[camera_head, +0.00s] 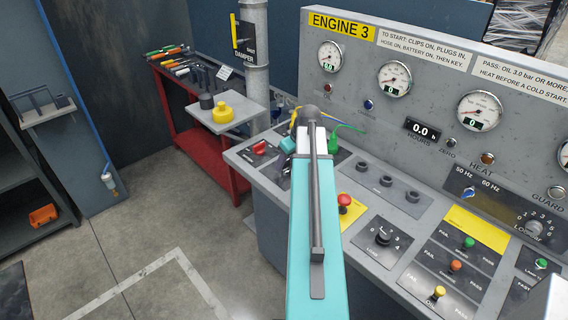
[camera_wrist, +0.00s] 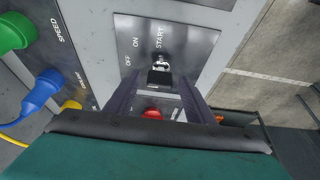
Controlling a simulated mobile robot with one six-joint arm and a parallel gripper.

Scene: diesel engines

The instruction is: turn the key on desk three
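The engine 3 desk (camera_head: 235,155) stands in front of me, under the yellow ENGINE 3 sign (camera_head: 341,26). In the wrist view the key (camera_wrist: 160,76) has a black head and sits in a metal lock on a dark plate (camera_wrist: 190,45) marked OFF, ON and START. My gripper (camera_wrist: 159,82) is open, with one dark finger on each side of the key head and a small gap visible on both sides. In the head view my teal arm covers the key and most of the gripper.
A red part (camera_wrist: 152,113) shows between my fingers below the key. Green (camera_wrist: 14,31) and blue (camera_wrist: 40,91) plugs lie left of the plate. A red mushroom button (camera_head: 344,200) and a rotary knob (camera_head: 383,236) stand right of my arm. A red tool bench (camera_head: 210,155) stands behind left.

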